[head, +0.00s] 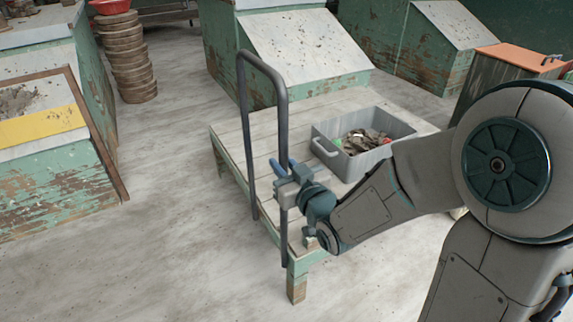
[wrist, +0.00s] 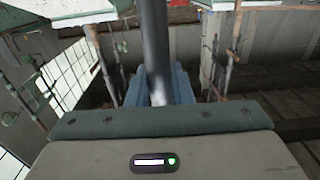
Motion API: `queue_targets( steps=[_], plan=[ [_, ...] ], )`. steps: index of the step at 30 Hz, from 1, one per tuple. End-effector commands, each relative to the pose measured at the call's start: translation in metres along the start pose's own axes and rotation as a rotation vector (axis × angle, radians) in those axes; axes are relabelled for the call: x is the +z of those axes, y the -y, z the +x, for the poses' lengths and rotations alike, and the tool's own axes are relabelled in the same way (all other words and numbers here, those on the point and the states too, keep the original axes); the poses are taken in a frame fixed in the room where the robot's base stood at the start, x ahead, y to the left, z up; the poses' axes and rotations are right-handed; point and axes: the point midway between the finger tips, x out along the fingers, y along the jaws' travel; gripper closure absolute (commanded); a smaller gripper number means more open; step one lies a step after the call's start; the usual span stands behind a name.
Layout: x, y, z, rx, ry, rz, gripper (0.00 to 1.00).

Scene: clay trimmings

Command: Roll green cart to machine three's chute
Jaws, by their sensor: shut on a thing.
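The green cart (head: 222,150) has a pale plank deck, worn green edges and wooden legs; its wheels cannot be made out. A dark metal push handle (head: 243,105) rises from its left end. My gripper (head: 284,172) is shut on the handle's nearer post, about mid-height. In the wrist view the post (wrist: 155,45) stands between the blue fingers (wrist: 165,87). A grey bin (head: 325,150) with clay scraps sits on the deck. A green machine with a pale sloped chute (head: 305,45) stands behind the cart. No number shows on any machine.
Another machine with a yellow strip (head: 42,127) stands at the left, and one with a pale slope (head: 455,22) at the back right. An orange-topped box (head: 520,58) is at the right. Stacked round slabs (head: 128,60) hold a red bowl (head: 110,6). Floor left of the cart is clear.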

Motion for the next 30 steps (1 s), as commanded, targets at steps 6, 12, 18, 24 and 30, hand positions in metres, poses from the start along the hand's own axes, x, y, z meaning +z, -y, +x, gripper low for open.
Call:
queue_targets(
  steps=[6, 12, 18, 24, 30],
  plan=[
    [0.003, 0.01, 0.0, 0.004, -0.002, -0.003, 1.0],
    [0.002, 0.038, 0.001, -0.012, -0.002, -0.003, 1.0],
    [0.002, 0.058, 0.0, -0.011, -0.002, -0.003, 1.0],
    [0.001, 0.069, 0.0, 0.005, -0.001, -0.002, 1.0],
    [0.0, 0.078, 0.0, 0.005, 0.0, 0.0, 1.0]
  ],
)
